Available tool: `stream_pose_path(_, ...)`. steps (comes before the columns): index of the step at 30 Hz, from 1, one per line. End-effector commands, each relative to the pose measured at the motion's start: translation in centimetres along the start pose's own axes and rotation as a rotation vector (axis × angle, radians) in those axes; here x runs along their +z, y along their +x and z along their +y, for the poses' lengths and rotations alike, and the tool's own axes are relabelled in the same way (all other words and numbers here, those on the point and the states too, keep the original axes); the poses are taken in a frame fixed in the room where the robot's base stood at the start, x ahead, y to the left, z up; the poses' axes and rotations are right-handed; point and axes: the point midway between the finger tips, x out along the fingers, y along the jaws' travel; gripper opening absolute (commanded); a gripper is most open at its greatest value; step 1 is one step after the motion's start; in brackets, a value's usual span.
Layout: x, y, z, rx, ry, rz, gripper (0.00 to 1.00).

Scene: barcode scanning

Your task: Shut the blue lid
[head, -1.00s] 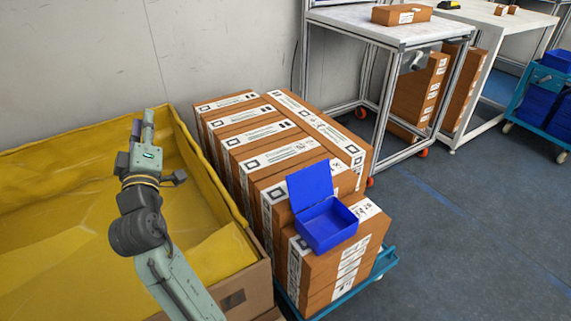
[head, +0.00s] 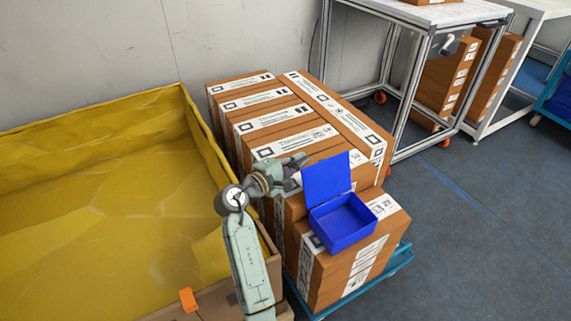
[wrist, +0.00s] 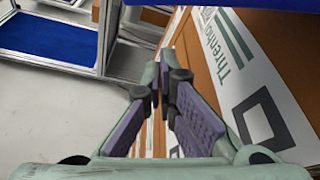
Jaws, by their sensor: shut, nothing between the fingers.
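The blue box (head: 343,224) sits on top of the front stack of brown cartons in the head view. Its blue lid (head: 327,176) stands open, raised at the back edge of the box. My gripper (head: 299,161) is just left of the lid, above the cartons. Whether it touches the lid I cannot tell. In the wrist view my gripper (wrist: 164,82) has its fingers together with nothing between them. A blue strip (wrist: 262,4) crosses the top edge of the wrist view and may be part of the lid.
Labelled cartons (head: 262,126) are stacked behind and left of the box, on a teal cart (head: 388,268). A yellow-lined bin (head: 90,230) stands at left. A metal-framed table (head: 400,18) stands behind. The floor (head: 480,230) at right is clear.

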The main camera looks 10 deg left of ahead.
Motion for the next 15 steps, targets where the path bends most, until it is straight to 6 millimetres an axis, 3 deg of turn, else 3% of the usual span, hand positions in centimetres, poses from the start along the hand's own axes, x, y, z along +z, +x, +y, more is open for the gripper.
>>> stream_pose_path(2,0.1,1.7,0.1,-0.002,-0.001,-0.001,0.0)
stream_pose_path(9,3.0,0.6,0.1,-0.001,0.0,0.002,0.0)
stream_pose_path(15,3.7,0.3,0.0,0.0,0.001,0.002,0.0)
